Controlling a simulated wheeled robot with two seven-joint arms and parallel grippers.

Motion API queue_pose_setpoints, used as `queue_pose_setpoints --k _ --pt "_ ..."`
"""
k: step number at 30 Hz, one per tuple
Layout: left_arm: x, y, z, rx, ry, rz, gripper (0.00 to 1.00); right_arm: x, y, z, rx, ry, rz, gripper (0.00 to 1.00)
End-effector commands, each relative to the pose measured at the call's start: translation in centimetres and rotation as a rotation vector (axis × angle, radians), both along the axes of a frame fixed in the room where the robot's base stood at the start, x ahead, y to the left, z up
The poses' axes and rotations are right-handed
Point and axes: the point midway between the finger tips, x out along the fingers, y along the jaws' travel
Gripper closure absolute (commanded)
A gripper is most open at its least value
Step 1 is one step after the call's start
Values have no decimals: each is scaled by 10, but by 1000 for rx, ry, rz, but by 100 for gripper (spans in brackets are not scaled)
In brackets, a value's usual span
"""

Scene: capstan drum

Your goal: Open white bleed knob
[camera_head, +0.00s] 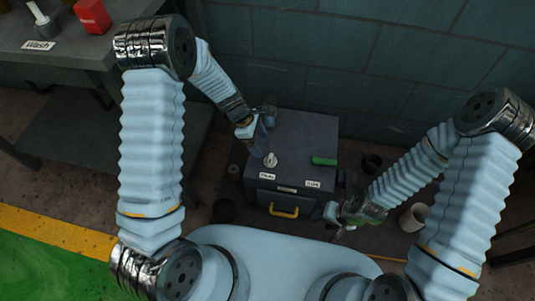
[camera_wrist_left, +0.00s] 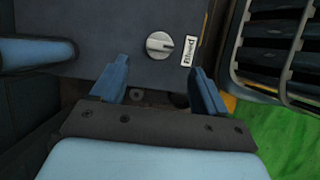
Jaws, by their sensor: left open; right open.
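The white bleed knob (camera_head: 270,160) sits on top of the dark grey cabinet (camera_head: 300,130), near its left side. In the left wrist view the round knob (camera_wrist_left: 159,45) has a bar across its face, and a white label (camera_wrist_left: 188,51) reading "Bleed" is beside it. My left gripper (camera_head: 263,136) is open just behind the knob. In the wrist view its blue fingers (camera_wrist_left: 161,82) are spread, with the knob beyond the tips and apart from them. My right gripper (camera_head: 338,218) is open near the cabinet's front right corner, away from the knob.
A green handle (camera_head: 324,161) lies on the cabinet top at right, with a white label (camera_head: 312,184) in front. A yellow pull handle (camera_head: 284,211) is on the cabinet front. A bench with a red object (camera_head: 92,16) stands at upper left. A tiled wall is behind.

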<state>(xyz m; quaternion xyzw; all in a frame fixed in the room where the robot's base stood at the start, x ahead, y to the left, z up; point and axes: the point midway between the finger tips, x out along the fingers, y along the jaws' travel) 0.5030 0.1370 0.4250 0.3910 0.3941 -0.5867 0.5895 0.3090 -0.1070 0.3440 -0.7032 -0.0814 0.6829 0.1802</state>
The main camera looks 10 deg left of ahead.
Motion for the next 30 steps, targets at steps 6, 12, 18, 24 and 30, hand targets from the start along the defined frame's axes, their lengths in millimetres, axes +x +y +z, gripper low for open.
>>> queue_pose_setpoints --k 6,12,18,24,30 --pt "-1 -19 -47 0 2 -2 26 0 0 -3 0 0 0 51" --pt "0 -29 -72 0 1 -1 26 0 0 -3 0 0 0 51" --pt "0 -32 -78 1 -2 -1 26 0 0 -3 0 -1 0 51" --pt "0 -32 -78 1 -2 -1 27 0 0 -3 0 -1 0 51" --pt "0 -32 -78 1 -2 -1 58 0 0 -3 0 0 0 51"
